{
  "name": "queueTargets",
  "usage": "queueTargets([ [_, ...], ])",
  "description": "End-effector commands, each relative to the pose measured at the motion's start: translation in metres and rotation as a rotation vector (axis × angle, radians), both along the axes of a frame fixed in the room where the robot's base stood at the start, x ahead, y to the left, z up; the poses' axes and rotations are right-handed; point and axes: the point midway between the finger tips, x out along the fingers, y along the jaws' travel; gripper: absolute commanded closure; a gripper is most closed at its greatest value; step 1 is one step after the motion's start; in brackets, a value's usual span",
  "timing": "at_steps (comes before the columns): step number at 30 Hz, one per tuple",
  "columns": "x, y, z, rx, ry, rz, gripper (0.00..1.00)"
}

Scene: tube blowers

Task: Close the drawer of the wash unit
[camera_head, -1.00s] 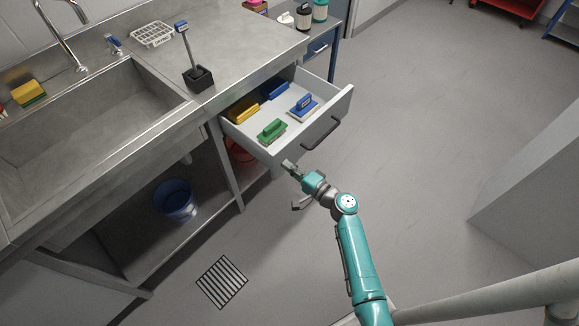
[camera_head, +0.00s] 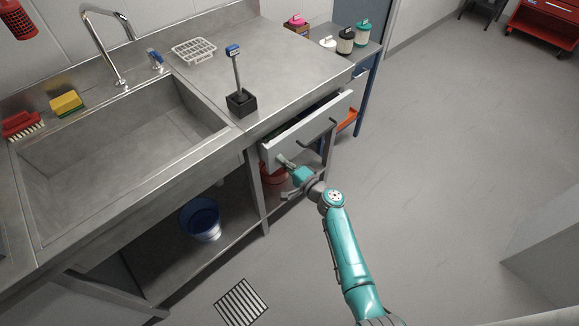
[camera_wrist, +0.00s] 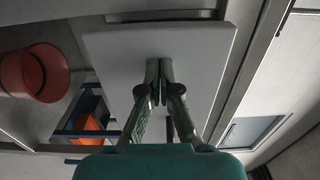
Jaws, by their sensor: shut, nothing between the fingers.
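The wash unit (camera_head: 290,85) is a steel bench with a sink. Its drawer (camera_head: 305,131) sits under the right end of the worktop, with its pale front standing out a little and a narrow strip of the inside showing. A dark bar handle (camera_head: 331,123) is on the front. My gripper (camera_head: 282,160) is shut and empty, its tips at the left part of the drawer front. In the wrist view the closed fingertips (camera_wrist: 159,66) are at the pale drawer front (camera_wrist: 205,60); whether they touch cannot be told. The drawer's contents are mostly hidden.
A blue bucket (camera_head: 202,220) stands on the lower shelf and a red bucket (camera_wrist: 33,72) is under the drawer. A brush in a black holder (camera_head: 241,101) stands on the worktop. A blue side table (camera_head: 370,70) with bottles adjoins the right end.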

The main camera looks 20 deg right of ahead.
Motion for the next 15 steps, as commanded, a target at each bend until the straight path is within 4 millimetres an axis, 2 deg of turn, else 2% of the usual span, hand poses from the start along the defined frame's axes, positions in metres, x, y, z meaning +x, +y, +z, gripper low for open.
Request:
queueTargets([
  [6, 0.031, 0.013, 0.001, 0.000, 0.000, 0.002, 1.00],
  [15, 0.049, 0.019, 0.000, -0.001, 0.001, 0.000, 1.00],
])
